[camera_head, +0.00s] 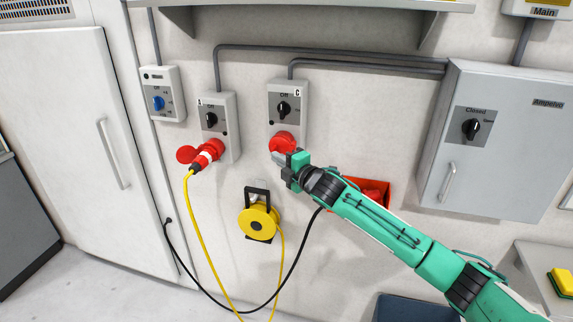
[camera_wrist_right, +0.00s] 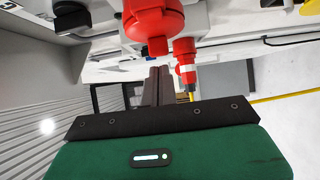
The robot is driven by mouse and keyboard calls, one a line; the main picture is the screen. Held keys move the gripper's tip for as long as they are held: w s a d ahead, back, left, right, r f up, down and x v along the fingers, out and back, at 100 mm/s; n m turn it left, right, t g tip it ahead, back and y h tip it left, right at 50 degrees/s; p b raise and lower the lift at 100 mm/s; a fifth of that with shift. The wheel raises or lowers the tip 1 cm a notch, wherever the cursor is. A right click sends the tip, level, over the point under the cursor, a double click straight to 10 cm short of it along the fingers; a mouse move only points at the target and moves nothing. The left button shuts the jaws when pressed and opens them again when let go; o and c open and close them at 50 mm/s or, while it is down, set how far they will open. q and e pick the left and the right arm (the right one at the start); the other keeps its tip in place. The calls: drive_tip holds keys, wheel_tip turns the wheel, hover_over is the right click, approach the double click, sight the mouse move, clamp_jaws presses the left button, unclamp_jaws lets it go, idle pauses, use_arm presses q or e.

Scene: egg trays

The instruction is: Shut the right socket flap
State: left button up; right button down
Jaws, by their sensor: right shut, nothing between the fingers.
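The right socket box (camera_head: 288,97), marked C, is on the wall with a red round socket (camera_head: 283,141) at its bottom. No flap stands out to its side; whether the flap is fully shut I cannot tell. The red socket (camera_wrist_right: 155,18) also shows at the top of the right wrist view. My right gripper (camera_head: 277,157) is shut and empty, its fingertips just below the red socket and close to it. Its dark fingers (camera_wrist_right: 158,85) lie together in the wrist view; contact is unclear. My left gripper is not in view.
The left socket box (camera_head: 215,112), marked A, holds a red plug (camera_head: 204,158) with a yellow cable; its flap (camera_head: 186,154) stands open. A yellow cable reel (camera_head: 258,222) hangs below. A red bin (camera_head: 373,192) is behind my arm. A grey cabinet (camera_head: 500,140) is at right.

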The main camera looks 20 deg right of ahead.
drive_tip(key=shift+w+a+m+t+h+b, duration=0.35)
drive_tip(key=shift+w+m+h, duration=0.2)
drive_tip(key=shift+h, duration=0.25)
drive_tip(key=shift+w+a, duration=0.1)
idle(0.3)
